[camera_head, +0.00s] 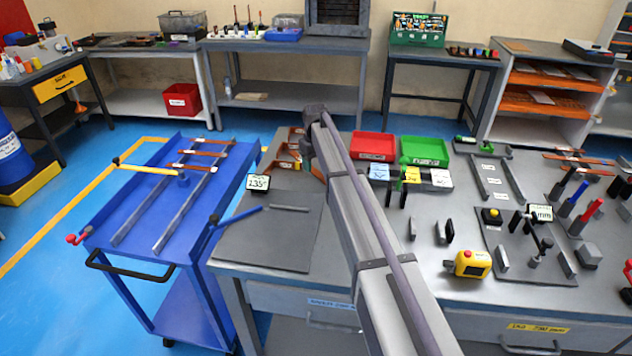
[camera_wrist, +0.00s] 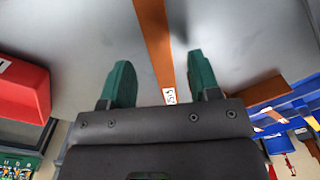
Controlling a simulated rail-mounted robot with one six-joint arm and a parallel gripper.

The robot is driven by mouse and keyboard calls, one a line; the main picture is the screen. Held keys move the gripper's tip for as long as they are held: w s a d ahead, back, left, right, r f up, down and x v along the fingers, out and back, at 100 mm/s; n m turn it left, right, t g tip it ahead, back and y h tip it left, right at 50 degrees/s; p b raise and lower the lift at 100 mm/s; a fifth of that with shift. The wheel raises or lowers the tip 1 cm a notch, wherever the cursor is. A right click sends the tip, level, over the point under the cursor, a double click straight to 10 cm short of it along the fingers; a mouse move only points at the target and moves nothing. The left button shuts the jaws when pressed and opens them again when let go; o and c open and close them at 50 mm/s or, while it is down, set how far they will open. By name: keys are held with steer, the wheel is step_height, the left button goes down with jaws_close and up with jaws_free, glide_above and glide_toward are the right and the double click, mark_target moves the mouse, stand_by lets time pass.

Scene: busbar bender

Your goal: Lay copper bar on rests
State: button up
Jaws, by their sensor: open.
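In the wrist view my gripper (camera_wrist: 158,66) is open, with its two green fingers apart. A copper bar (camera_wrist: 152,30) with a small white label runs between and beyond the fingers; I cannot tell whether either finger touches it. In the head view my arm hides the fingers, and part of a copper piece (camera_head: 318,172) shows beside the arm. Other copper bars (camera_head: 197,153) lie across two grey rails (camera_head: 185,215) on the blue cart. Two more parallel grey rails (camera_head: 490,182) stand on the bench at right; I cannot tell which rails are the rests.
A red bin (camera_head: 372,145) and a green bin (camera_head: 424,150) stand right of my arm. A yellow control box (camera_head: 472,264), upright tools and more copper bars (camera_head: 580,163) occupy the right of the bench. The dark mat (camera_head: 275,235) at left is mostly clear.

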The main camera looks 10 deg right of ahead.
step_height(320, 180, down, 2)
steer(key=shift+f+b, duration=0.2)
steer(key=shift+b, duration=0.15)
steer(key=shift+r, duration=0.3)
jaws_close()
